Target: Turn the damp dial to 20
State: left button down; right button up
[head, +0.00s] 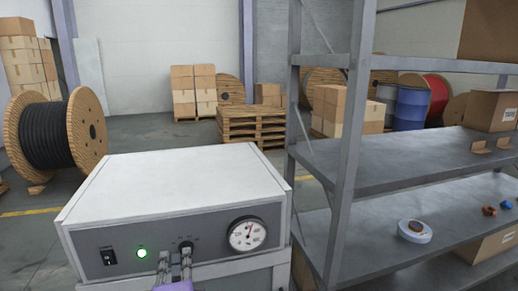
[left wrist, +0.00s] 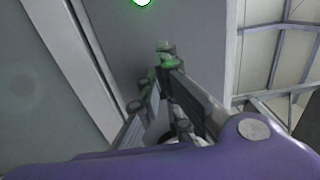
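A white box-shaped unit (head: 180,185) with a dark front panel (head: 215,243) stands in front of me. A small dark dial (head: 185,244) is on the panel, between a green lamp (head: 142,253) and a round gauge (head: 247,234). Its marks are too small to read. My left gripper (head: 176,255) is at the panel just below the dial, its fingers a little apart with a gap between them. The right finger partly covers the dial. In the left wrist view the fingers (left wrist: 160,75) point at the panel; I cannot tell whether they touch the dial. My right gripper is not in view.
A black rocker switch (head: 109,256) is at the panel's left end. A grey metal shelf (head: 400,160) stands close on the right, with a tape roll (head: 414,231) on it. A cable reel (head: 55,133), pallets (head: 252,125) and cartons stand further back.

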pick_arm(q)
jog(key=shift+a+f, duration=0.1)
jog(key=shift+f, duration=0.85)
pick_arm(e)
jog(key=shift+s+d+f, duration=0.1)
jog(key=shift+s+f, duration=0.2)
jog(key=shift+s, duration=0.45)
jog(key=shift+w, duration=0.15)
pick_arm(q)
jog(key=v, duration=0.5)
jog(key=shift+s+a, duration=0.2)
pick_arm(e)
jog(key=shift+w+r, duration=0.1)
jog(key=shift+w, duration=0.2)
